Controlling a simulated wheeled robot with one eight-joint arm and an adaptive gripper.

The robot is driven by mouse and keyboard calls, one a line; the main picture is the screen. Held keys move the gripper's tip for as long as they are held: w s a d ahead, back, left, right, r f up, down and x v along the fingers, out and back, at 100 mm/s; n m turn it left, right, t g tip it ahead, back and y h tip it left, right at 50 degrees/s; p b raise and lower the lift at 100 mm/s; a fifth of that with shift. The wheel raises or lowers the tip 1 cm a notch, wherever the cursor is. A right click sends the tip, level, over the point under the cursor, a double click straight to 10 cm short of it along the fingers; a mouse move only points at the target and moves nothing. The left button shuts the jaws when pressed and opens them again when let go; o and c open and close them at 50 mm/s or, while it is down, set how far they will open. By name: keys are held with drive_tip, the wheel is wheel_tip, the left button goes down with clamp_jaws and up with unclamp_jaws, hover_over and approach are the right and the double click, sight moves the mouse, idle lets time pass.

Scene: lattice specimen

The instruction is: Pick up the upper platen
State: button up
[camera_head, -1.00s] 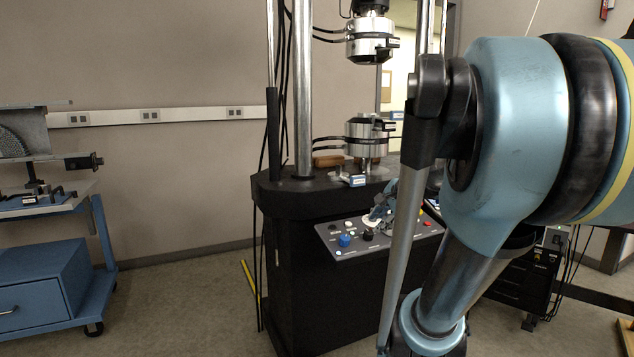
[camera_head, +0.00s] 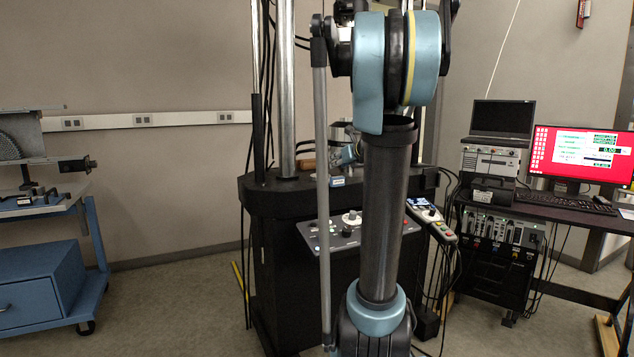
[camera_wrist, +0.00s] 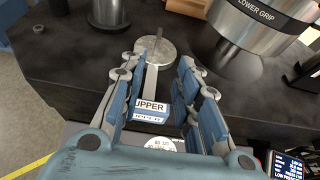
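The upper platen (camera_wrist: 150,49) is a grey metal disc with a thin stem standing up from it. In the wrist view it lies on the dark machine bed, behind a small "UPPER" label (camera_wrist: 150,107). My gripper (camera_wrist: 167,62) is open, with its blue fingers apart and nothing between the tips. The fingertips are at the disc's near edge in the picture; I cannot tell how high above it they are. In the head view my gripper (camera_head: 349,154) is over the bed, partly behind my arm, and the platen cannot be made out clearly.
The lower grip (camera_wrist: 250,25) stands close at the right in the wrist view. A metal column base (camera_wrist: 108,12) stands at upper left, with a wooden block (camera_wrist: 186,7) at the back. The control panel (camera_head: 338,236) lies below the bed's front edge.

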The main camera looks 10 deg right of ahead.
sight(322, 168)
drive_tip(key=x, duration=1)
drive_tip(key=shift+a, duration=0.1)
drive_tip(key=shift+x, duration=2.65)
drive_tip(key=shift+r, duration=0.2)
clamp_jaws()
